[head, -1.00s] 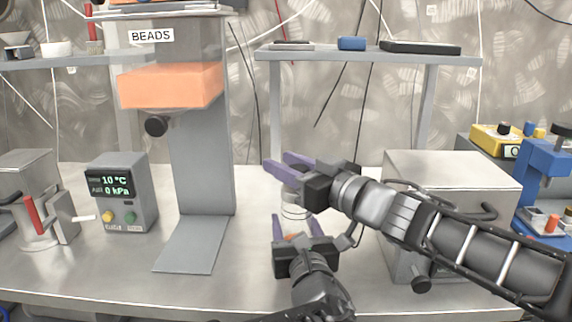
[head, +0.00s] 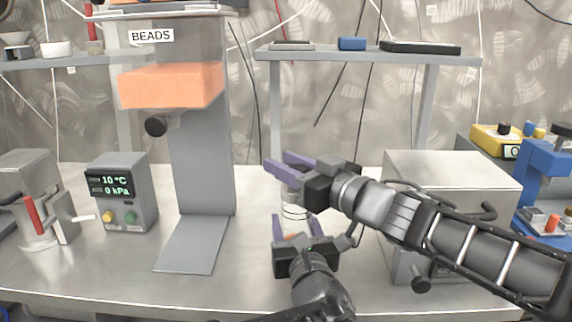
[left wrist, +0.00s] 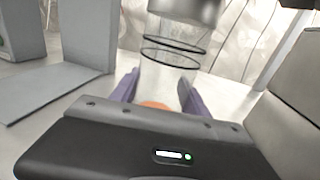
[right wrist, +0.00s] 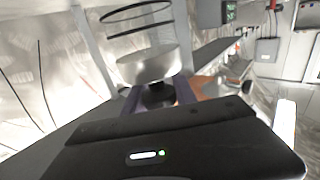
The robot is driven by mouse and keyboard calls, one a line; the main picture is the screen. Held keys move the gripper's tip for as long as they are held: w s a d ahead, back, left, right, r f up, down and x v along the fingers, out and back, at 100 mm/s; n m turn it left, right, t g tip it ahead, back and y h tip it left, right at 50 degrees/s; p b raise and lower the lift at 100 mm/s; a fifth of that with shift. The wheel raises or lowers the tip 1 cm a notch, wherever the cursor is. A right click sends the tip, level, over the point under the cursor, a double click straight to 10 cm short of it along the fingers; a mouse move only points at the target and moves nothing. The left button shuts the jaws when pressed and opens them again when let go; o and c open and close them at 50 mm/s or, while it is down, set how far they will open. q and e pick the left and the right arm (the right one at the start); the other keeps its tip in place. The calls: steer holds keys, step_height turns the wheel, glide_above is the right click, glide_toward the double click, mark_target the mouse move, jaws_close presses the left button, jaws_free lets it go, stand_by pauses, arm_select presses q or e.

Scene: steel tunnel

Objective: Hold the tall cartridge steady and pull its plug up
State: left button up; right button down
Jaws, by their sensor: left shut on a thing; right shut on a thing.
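The tall cartridge (head: 295,211) is a clear upright cylinder with thin dark rings, partly hidden by my grippers in the head view. In the left wrist view the clear cartridge (left wrist: 160,72) rises between the fingers, with orange low down and a metallic plug (left wrist: 187,9) at its top. My left gripper (head: 297,226) is shut on the cartridge's lower part. My right gripper (head: 282,166) is above it, shut on the plug's dark knob (right wrist: 158,95). The plug's pale round face (right wrist: 148,66) shows in the right wrist view. How far the plug sits inside is unclear.
A bead dispenser (head: 202,135) stands left of the cartridge, with a display box (head: 124,178) farther left. A grey metal box (head: 450,172) is close on the right, behind my right arm. A raised shelf (head: 365,54) spans the back. The front left bench is clear.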

stand_by(0.3)
steer(key=shift+r, duration=0.55)
steer(key=c, duration=1)
jaws_free()
steer(key=shift+s+d, duration=0.1)
steer(key=v, duration=1.2)
